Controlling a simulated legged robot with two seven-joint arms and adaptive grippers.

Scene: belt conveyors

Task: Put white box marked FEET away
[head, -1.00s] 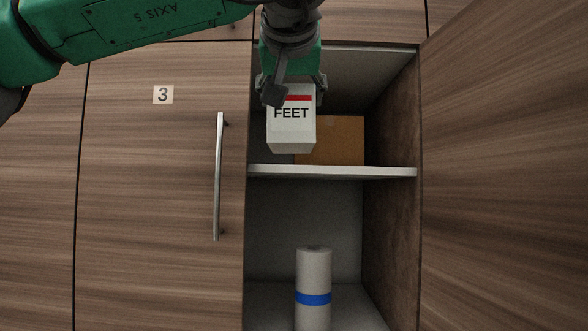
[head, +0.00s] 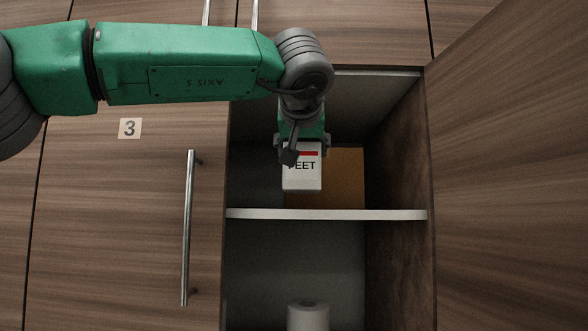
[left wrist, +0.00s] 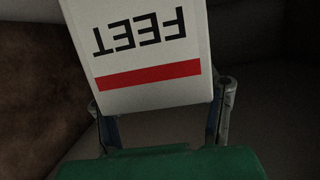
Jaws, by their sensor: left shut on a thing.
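The white box marked FEET (head: 302,180) has a red stripe and is in the upper compartment of the open cupboard in the head view. My left gripper (head: 301,146) is shut on its upper end and holds it upright. The box appears just above the level of the shelf (head: 326,214); I cannot tell whether it touches it. In the left wrist view the box (left wrist: 150,85) shows upside down between the fingers (left wrist: 165,108). My right gripper is not in view.
A brown box (head: 345,180) stands behind and right of the white box on the same shelf. A white cylinder (head: 308,316) stands in the lower compartment. An open door (head: 510,170) is at the right, and closed door 3 with its handle (head: 187,228) at the left.

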